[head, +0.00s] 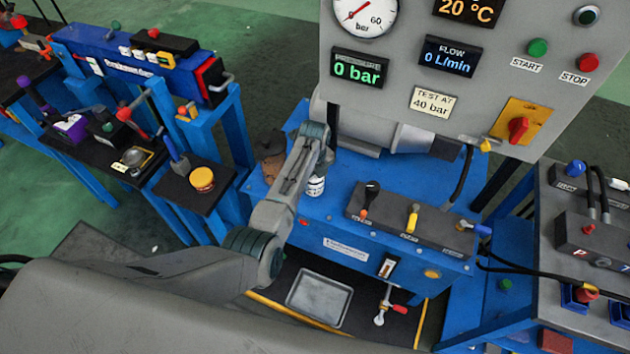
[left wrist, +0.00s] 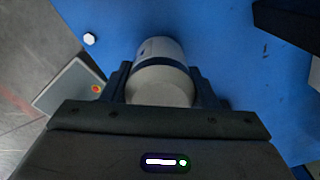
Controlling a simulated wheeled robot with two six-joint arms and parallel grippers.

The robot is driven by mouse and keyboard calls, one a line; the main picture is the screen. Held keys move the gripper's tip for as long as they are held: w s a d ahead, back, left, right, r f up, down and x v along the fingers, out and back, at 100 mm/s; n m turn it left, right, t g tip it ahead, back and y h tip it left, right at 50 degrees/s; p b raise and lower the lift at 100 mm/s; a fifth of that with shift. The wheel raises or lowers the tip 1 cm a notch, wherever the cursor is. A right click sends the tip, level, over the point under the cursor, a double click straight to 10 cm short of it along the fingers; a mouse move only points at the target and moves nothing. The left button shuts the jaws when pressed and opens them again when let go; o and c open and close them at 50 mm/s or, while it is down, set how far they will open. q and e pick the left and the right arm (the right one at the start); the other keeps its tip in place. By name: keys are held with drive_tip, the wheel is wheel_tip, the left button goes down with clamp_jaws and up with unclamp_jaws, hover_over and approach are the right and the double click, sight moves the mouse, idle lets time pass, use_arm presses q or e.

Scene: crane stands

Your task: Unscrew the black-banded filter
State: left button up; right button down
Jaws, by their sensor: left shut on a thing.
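The black-banded filter (left wrist: 160,84) is a pale grey cylinder with a dark band, held between the two fingers in the left wrist view. My left gripper (left wrist: 162,92) is shut on it, one finger on each side. In the head view my left arm comes down to the blue bench, and the lower part of a white, dark-marked cylinder (head: 315,187), apparently the filter, shows just below the left gripper (head: 317,165). Most of it is hidden by the gripper there. I cannot tell whether its thread is engaged. My right gripper is not in view.
The blue bench (head: 340,215) carries a grey valve block (head: 385,218) with black and yellow levers. A brown object (head: 270,148) stands left of my wrist. The grey gauge panel (head: 470,60) rises behind. A grey tray (head: 320,298) lies below the bench front.

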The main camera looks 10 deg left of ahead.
use_arm(q)
drive_tip(key=shift+r, duration=0.15)
drive_tip(key=shift+r+n+p, duration=0.15)
drive_tip(key=shift+n+p, duration=0.55)
drive_tip(key=shift+n, duration=0.1)
drive_tip(key=shift+n+p, duration=0.4)
drive_tip(key=shift+n, duration=0.8)
drive_tip(key=shift+w+n, duration=0.1)
drive_tip(key=shift+n, duration=0.5)
drive_tip(key=shift+n+p, duration=0.4)
drive_tip(key=shift+n, duration=0.2)
drive_tip(key=shift+n+p, duration=0.35)
drive_tip(key=shift+n, duration=1.65)
